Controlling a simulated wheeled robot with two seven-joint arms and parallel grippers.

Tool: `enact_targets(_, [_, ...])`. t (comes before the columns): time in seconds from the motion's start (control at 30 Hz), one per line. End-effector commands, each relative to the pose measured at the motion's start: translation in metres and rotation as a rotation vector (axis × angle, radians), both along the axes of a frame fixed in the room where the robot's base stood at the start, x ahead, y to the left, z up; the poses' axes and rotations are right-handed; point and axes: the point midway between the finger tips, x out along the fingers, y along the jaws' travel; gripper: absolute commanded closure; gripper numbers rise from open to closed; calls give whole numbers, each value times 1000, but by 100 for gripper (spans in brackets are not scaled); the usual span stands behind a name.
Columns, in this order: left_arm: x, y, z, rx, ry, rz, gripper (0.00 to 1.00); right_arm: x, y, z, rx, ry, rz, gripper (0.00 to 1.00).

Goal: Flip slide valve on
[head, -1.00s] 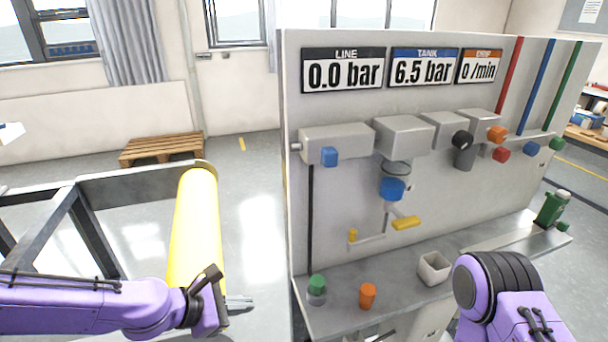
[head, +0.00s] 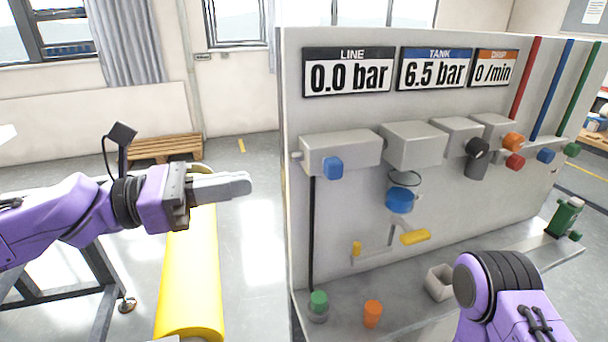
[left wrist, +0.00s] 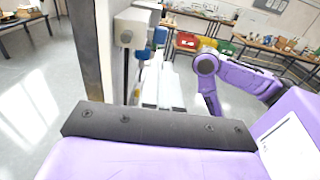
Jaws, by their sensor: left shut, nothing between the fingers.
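A grey valve block (head: 350,148) with a blue knob (head: 333,168) sits at the left end of the panel, under the LINE display (head: 347,75), which reads 0.0 bar. I take this block for the slide valve. My left gripper (head: 246,184) is shut and empty, pointing right at about the knob's height, with a gap before the panel's left edge. In the left wrist view, the gripper fingers (left wrist: 162,92) point towards the panel side, and the grey block (left wrist: 132,28) shows beyond them. My right arm shows at lower right; its gripper is out of view.
The TANK display (head: 436,68) reads 6.5 bar. Green (head: 319,300) and orange (head: 372,313) pieces stand on the ledge.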

Motion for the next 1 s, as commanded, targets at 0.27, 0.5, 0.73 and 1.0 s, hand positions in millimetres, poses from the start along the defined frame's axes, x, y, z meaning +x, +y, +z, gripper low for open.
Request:
enact_targets(0.27, [19,-59,-3,2,5,-2,100,0,0,-6,0,0,0,57])
enact_targets(0.5, [31,-94,-1,0,4,0,100,0,0,-6,0,0,0,57])
enact_targets(0.73, [33,-102,0,-1,0,1,100,0,0,-6,0,0,0,57])
enact_targets(1.0, [34,-101,0,-1,0,5,100,0,0,-6,0,0,0,57])
